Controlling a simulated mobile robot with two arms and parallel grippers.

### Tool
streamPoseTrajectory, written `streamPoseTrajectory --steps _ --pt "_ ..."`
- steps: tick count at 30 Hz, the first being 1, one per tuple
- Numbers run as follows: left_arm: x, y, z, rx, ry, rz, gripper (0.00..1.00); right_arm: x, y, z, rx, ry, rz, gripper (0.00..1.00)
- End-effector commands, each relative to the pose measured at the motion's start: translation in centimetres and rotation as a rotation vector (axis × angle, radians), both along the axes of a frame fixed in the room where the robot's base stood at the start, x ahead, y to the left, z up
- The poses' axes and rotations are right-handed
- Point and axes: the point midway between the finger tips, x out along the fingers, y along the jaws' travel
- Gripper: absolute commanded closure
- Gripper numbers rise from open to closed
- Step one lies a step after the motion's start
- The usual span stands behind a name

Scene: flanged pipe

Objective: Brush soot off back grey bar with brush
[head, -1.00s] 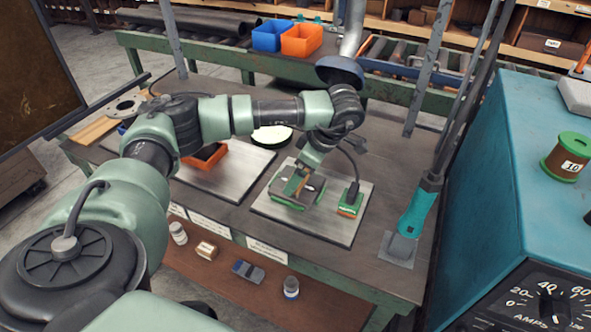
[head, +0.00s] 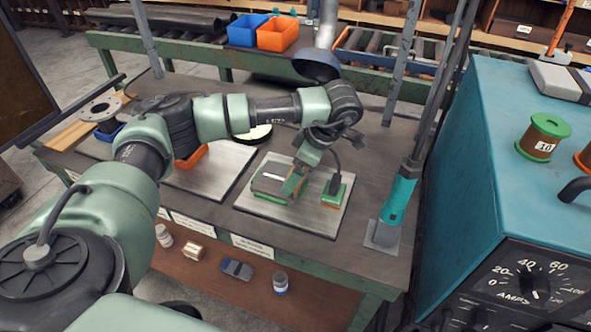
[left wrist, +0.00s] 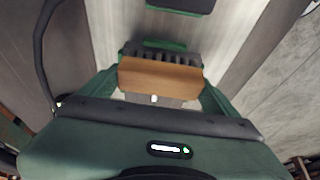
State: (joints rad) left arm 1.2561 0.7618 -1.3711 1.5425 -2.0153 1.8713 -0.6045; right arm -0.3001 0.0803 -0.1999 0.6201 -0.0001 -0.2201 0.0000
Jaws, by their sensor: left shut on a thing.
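My left gripper (head: 292,186) is over the metal plate (head: 320,219), low beside a dark grey block with green edges (head: 268,181). A second dark block with a green base (head: 334,190) stands to its right. In the left wrist view my left gripper (left wrist: 158,88) is shut on the brush (left wrist: 160,76), a wooden block with dark bristles pointing away. Green shows just beyond the bristles; whether they touch a bar is unclear. A dark grey bar with a green edge (left wrist: 180,5) is cut off at the top. Soot cannot be made out. My right gripper is not in view.
A teal-handled tool (head: 400,200) stands upright at the bench's right edge. A teal machine with a dial (head: 490,180) is further right. Another metal plate (head: 215,172) with an orange bin (head: 191,160) lies to the left. Blue and orange bins stand behind.

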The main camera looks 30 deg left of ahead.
Motion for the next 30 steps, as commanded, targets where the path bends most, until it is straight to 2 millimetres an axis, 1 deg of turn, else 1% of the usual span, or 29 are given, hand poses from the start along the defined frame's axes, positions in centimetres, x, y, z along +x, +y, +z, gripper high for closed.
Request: streamPoseTrajectory --steps 5,21,24,30 --pt "0.0 0.0 1.1 0.000 0.000 0.001 0.42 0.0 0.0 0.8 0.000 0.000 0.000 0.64" --pt "0.0 0.0 6.6 -0.001 -0.001 0.000 0.42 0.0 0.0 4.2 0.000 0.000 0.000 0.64" --pt "0.0 0.0 7.1 0.000 0.000 0.000 0.42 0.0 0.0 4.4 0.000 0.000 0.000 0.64" --pt "0.0 0.1 7.0 0.001 0.000 0.000 0.42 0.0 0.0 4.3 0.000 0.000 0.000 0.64"
